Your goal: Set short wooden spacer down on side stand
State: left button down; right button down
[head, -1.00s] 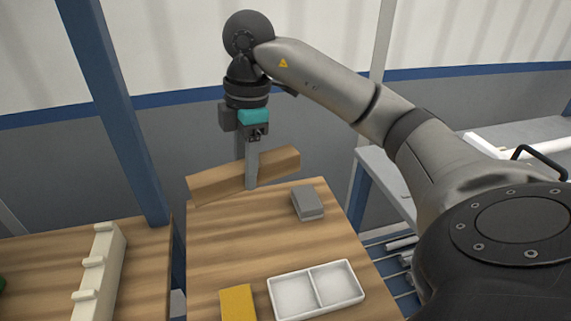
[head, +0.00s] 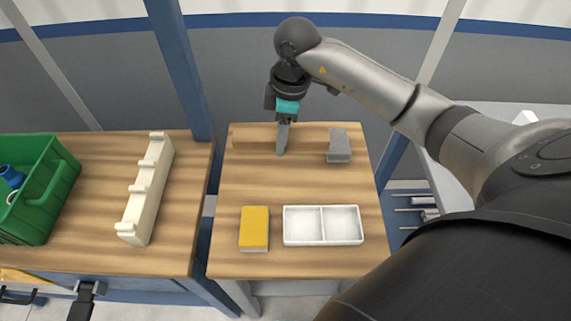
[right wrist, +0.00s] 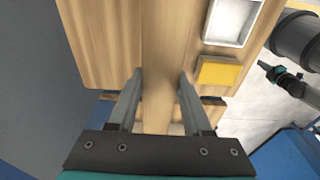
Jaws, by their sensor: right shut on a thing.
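The short wooden spacer (head: 250,138) is a wood-brown bar along the back of the side stand (head: 235,215). Its colour blends with the stand's top, and I cannot tell whether it touches it. My right gripper (head: 282,150) points down and is shut on the spacer. In the right wrist view the spacer (right wrist: 163,60) runs lengthwise between the two fingers (right wrist: 158,85). My left gripper (head: 87,292) shows small and dark at the bottom left; its jaws are unclear. It also shows at the right wrist view's right side (right wrist: 268,68).
A grey block (head: 339,146) stands just right of my right gripper. A yellow sponge-like block (head: 254,228) and a white two-part tray (head: 322,242) stand at the front. On the left table are a cream notched rack (head: 147,190) and a green crate (head: 62,195). The stand's middle is clear.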

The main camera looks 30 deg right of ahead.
aim_at(280, 180)
notch_tip(280, 180, down, 13)
jog(key=shift+r+b, duration=0.1)
jog(key=shift+b, duration=1.05)
jog(key=shift+f, duration=0.2)
jog(key=shift+c, duration=1.6)
grip_release()
jog(key=shift+r, duration=0.1)
jog(key=r, duration=0.4)
jog(key=d+r+p, duration=0.1)
jog(key=r, duration=0.3)
jog(key=r+p, duration=0.1)
jog(key=r, duration=0.3)
jog(key=shift+s+d, duration=0.15)
jog(key=shift+s, duration=0.25)
